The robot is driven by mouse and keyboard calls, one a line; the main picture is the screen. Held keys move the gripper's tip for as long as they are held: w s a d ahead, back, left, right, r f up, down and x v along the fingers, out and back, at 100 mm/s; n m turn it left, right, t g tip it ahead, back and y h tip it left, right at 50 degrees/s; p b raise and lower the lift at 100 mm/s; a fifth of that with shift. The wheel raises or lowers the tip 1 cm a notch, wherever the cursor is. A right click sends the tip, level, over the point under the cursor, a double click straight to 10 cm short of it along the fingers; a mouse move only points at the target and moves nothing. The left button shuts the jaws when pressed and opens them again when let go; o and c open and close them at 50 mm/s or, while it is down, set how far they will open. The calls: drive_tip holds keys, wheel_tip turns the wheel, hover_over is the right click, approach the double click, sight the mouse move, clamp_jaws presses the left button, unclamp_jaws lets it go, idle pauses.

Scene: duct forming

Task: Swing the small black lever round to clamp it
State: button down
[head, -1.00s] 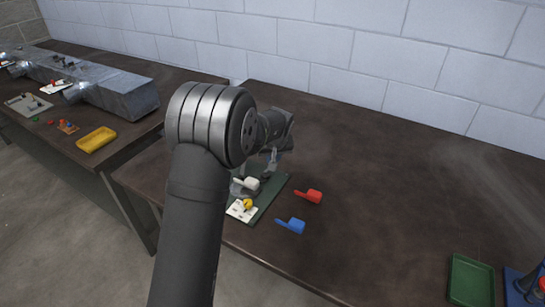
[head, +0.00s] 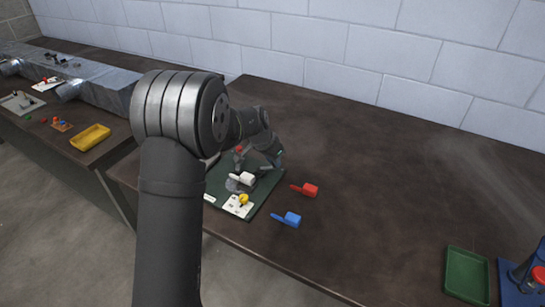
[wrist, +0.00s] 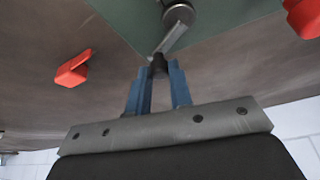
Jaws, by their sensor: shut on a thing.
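In the wrist view, the small black lever shows as a thin metal arm (wrist: 170,40) with a black end (wrist: 158,65). The arm runs from a round metal pivot (wrist: 178,13) over a green board. My gripper (wrist: 158,72) has its two blue fingers closed around the black end. In the head view, my gripper (head: 262,166) is low over the back right part of the green board (head: 268,185). The lever cannot be made out there; my arm hides part of the board.
The board bears a white-handled piece (head: 243,179), a yellow knob (head: 243,199) and a red-topped part (head: 239,150). A red handled piece (head: 308,190) and a blue one (head: 290,219) lie to the right. A green tray (head: 468,277) stands far right. The table's back right is clear.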

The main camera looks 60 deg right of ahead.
drive_tip(key=m, duration=0.1)
drive_tip(key=a+m+g, duration=0.1)
drive_tip(key=m, duration=0.1)
drive_tip(key=shift+s+a+m, duration=0.15)
drive_tip(key=shift+a+m, duration=0.05)
drive_tip(key=shift+m, duration=0.1)
drive_tip(key=shift+a+m+g+y, duration=0.3)
drive_tip(key=shift+m, duration=0.4)
drive_tip(key=shift+a+m+g+y, duration=0.25)
drive_tip(key=shift+m+g+y, duration=0.05)
drive_tip(key=shift+m, duration=0.4)
drive_tip(key=c, duration=1.3)
unclamp_jaws()
drive_tip(key=v, duration=1.7)
drive_tip(key=shift+r, duration=0.2)
